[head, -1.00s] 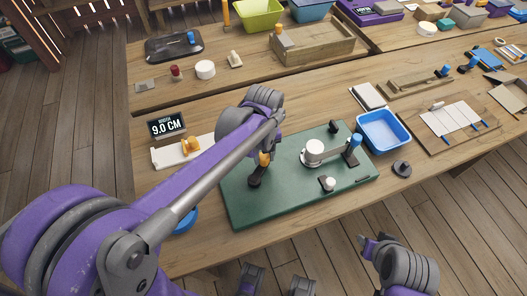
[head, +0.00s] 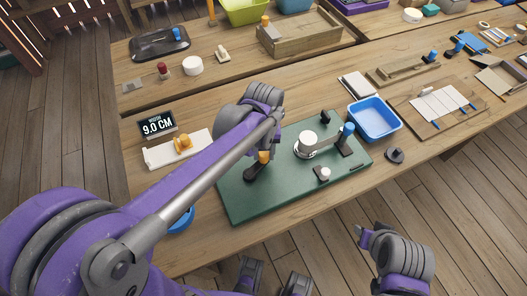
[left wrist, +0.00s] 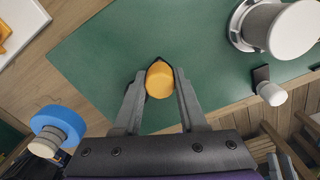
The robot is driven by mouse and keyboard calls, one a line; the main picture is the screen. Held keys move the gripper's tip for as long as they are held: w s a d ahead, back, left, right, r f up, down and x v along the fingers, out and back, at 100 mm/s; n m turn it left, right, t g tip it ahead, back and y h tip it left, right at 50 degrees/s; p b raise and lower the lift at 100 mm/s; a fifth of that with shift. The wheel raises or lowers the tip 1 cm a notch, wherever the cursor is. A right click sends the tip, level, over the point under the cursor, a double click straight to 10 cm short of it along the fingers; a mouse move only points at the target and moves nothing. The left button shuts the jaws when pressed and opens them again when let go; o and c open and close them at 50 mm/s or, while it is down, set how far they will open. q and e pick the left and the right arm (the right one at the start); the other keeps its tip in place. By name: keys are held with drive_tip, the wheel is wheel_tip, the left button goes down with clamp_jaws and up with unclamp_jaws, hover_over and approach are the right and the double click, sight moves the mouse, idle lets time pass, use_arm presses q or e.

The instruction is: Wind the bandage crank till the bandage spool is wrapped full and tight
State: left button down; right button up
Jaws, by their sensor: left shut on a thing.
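A green board (head: 240,205) lies on the near table. On it stands a white spool (head: 306,146) with a grey arm reaching to a blue-topped post (head: 347,131). A small white knob (head: 323,173) sits in front. My left gripper (head: 263,150) is over the board's left part, shut on an orange handle (head: 264,157) beside a black crank piece (head: 254,171). In the left wrist view the orange handle (left wrist: 160,80) sits between both fingers, and the spool (left wrist: 290,28) is at upper right. My right gripper (head: 362,236) is at lower right, away from the board; its fingers are unclear.
A blue tray (head: 374,120) stands right of the board, with a dark round piece (head: 395,155) near it. A sign reading 9.0 CM (head: 157,124) and a white pad (head: 160,154) with an orange item lie left. A blue item (head: 181,222) is partly hidden by my left arm.

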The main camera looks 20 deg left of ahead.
use_arm(q)
drive_tip(key=shift+c, duration=2.3)
unclamp_jaws()
wheel_tip(320, 180, up, 11)
drive_tip(key=p, duration=0.1)
drive_tip(key=shift+f, duration=0.1)
